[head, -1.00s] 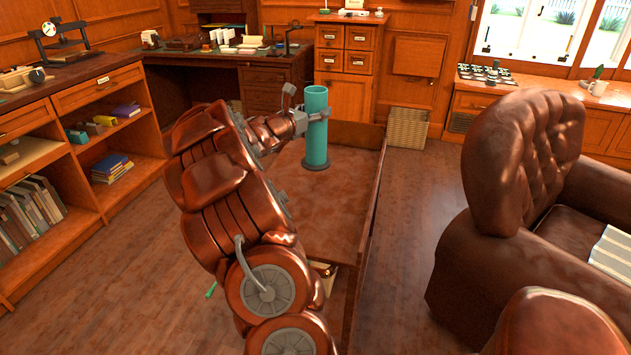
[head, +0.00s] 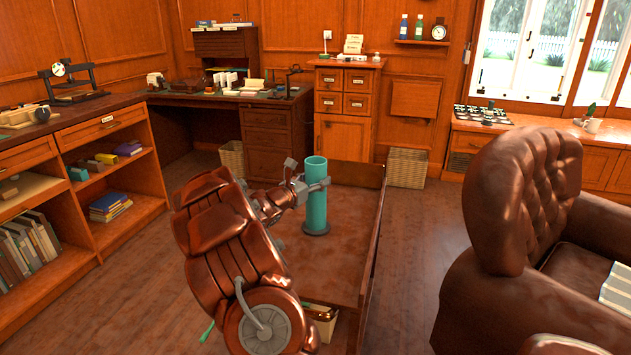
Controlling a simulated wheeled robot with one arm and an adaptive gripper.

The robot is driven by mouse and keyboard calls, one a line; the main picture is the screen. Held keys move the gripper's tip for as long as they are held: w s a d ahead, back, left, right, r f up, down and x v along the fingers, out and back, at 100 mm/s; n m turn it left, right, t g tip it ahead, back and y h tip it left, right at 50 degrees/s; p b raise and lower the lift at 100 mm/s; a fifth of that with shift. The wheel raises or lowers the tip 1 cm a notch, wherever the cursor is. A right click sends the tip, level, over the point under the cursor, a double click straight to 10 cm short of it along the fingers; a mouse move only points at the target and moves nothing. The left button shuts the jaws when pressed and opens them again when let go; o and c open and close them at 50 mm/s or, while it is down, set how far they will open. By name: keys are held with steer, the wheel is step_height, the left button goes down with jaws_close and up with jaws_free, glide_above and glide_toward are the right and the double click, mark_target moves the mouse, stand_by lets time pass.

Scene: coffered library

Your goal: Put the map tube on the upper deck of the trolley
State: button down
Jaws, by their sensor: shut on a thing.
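The map tube (head: 316,200) is a teal upright cylinder with a wider base, in the middle of the head view. My gripper (head: 312,187) is shut on its upper part, reaching from the left. The trolley (head: 345,262) has a brown upper deck with raised edges. The tube is over this deck, inside the edges, and its base looks to be at or very near the deck surface. I cannot tell for certain whether it touches. My arm hides the deck's left side.
A large brown leather armchair (head: 520,220) stands to the right, with a strip of floor between it and the trolley. A bookcase (head: 110,190) is on the left. A desk (head: 270,130), a drawer cabinet (head: 343,130) and a wicker basket (head: 407,168) stand behind.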

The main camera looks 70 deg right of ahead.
steer(key=shift+f, duration=0.1)
steer(key=shift+c, duration=1.2)
jaws_free()
steer(key=p+v, duration=0.1)
steer(key=v, duration=1.1)
steer(key=shift+a+r, duration=0.1)
steer(key=shift+r, duration=0.1)
